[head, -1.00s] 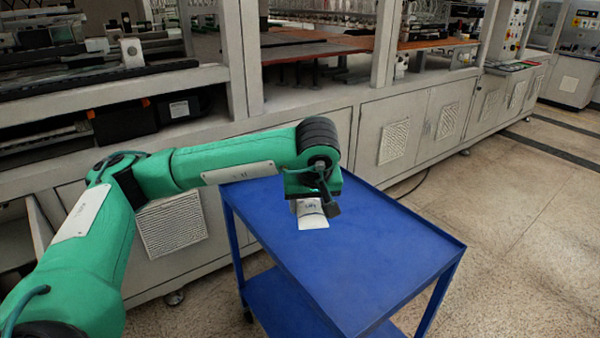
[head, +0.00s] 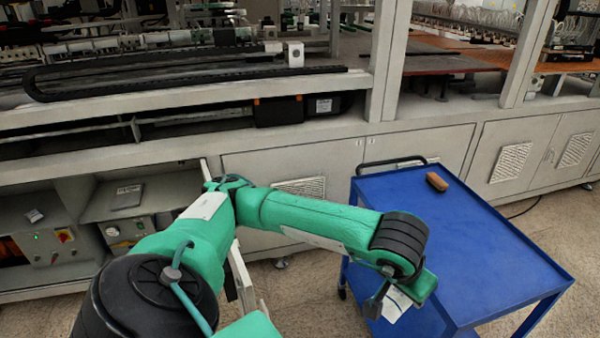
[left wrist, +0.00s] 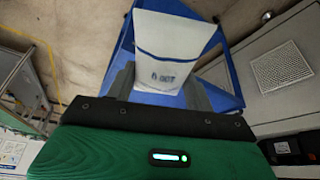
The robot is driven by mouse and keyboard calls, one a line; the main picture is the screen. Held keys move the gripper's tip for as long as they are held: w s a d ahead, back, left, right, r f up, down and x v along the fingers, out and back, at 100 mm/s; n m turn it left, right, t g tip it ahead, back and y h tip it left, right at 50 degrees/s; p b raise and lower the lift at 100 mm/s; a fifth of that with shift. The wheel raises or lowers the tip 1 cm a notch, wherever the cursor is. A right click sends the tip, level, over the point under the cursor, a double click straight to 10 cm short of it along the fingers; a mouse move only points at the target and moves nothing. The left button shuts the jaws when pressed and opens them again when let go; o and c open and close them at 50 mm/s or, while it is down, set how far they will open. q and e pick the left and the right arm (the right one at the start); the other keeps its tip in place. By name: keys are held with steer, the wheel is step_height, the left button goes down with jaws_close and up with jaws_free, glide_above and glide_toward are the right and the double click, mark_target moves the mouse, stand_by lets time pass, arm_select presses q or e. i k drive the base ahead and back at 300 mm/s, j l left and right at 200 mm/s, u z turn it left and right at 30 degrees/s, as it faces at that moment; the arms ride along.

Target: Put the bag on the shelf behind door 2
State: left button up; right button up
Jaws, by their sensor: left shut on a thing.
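My left gripper (head: 388,298) is shut on the white bag (head: 397,306), which hangs below it beside the near left side of the blue cart. In the left wrist view the bag (left wrist: 172,52), white with a blue line and dark print, sits between the two fingers (left wrist: 160,88). A cabinet at the left stands open, with a shelf (head: 95,210) inside. Its open door (head: 242,278) is seen nearly edge-on, partly behind my left arm. No door number is readable. My right gripper is not in view.
The blue cart (head: 480,240) stands at the right with a brown block (head: 437,182) on its top. A grey flat item (head: 127,196) and a control box (head: 125,232) sit inside the open cabinet. Closed cabinet doors (head: 510,150) run along the right. Floor shows between the cart and cabinets.

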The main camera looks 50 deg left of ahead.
mark_target(178, 194)
steer(key=k+j, duration=0.15)
steer(key=j, duration=0.3)
steer(key=k+j+u, duration=0.1)
steer(key=j, duration=0.35)
steer(key=k+j, duration=0.1)
steer(key=j, duration=0.35)
steer(key=k+j+u, duration=0.1)
steer(key=j, duration=0.35)
steer(key=k+j+u, duration=0.1)
steer(key=j, duration=0.4)
